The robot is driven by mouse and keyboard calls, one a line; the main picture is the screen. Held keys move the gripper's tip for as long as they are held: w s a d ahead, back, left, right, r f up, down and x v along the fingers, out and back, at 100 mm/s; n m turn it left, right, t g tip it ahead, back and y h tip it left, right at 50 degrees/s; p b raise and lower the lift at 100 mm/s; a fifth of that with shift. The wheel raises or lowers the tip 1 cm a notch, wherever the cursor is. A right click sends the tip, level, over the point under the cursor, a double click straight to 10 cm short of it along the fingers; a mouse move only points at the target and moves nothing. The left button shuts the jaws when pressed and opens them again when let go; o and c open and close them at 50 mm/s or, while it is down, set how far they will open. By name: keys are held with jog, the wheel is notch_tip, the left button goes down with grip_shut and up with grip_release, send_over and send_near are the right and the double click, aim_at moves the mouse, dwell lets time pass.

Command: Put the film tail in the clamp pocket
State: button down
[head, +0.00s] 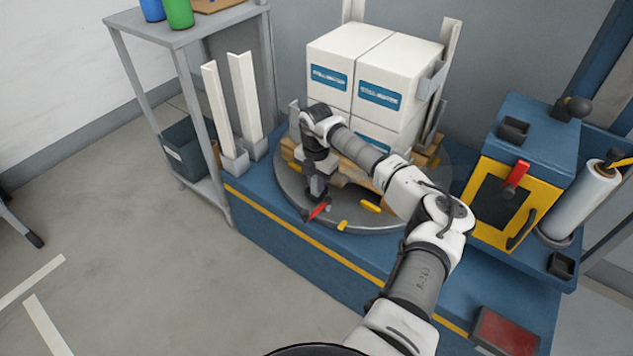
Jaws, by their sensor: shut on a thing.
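My gripper (318,191) points down over the front-left edge of the round grey turntable (285,187). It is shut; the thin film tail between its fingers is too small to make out. A red clamp lever (319,209) lies just below and in front of the fingertips, at the turntable rim. The clamp pocket is hidden or too small to tell. The white film roll (583,203) stands upright at the right. A faint see-through band of film (458,172) shows between the yellow-framed machine and my arm; my arm hides its course to the left.
White boxes (341,45) are stacked on a wooden pallet (430,151) on the turntable, between upright corner posts. Yellow blocks (370,206) lie near the rim. A blue machine with a yellow frame (527,155) stands right. A grey shelf (190,75) stands left.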

jog(key=c, duration=1.3)
grip_release()
notch_tip(320, 180, up, 12)
jog(key=shift+r+p, duration=0.1)
jog(key=shift+p, duration=0.8)
